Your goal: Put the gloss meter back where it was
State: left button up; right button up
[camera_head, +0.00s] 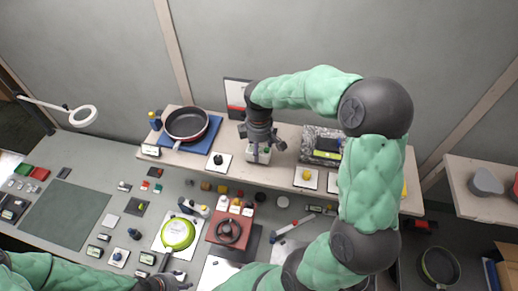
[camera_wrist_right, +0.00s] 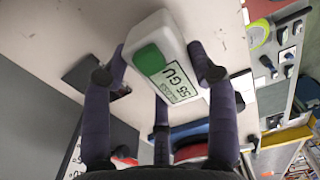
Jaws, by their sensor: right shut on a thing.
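The gloss meter, a white rounded box with a green patch and a "55 GU" label, fills the upper middle of the right wrist view (camera_wrist_right: 180,82). My right gripper (camera_wrist_right: 160,76) is shut on it, with dark fingers at its left and right sides. In the head view my right gripper (camera_head: 258,150) reaches down over the back shelf (camera_head: 285,175), and part of the white gloss meter (camera_head: 264,158) shows beneath it. I cannot tell whether the meter touches the shelf. My left gripper (camera_head: 170,284) is at the bottom edge; its fingers are unclear.
A dark pan (camera_head: 187,122) sits on a blue mat (camera_head: 205,140) left of the right gripper. A white card with a yellow object (camera_head: 306,178) and a speckled board (camera_head: 310,140) stand to its right.

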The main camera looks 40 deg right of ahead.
jog(key=shift+f, duration=0.6)
jog(key=shift+f, duration=0.15)
jog(key=o, duration=1.6)
jog(key=shift+c, duration=0.2)
notch_tip(320, 180, up, 12)
jog(key=shift+b, duration=0.45)
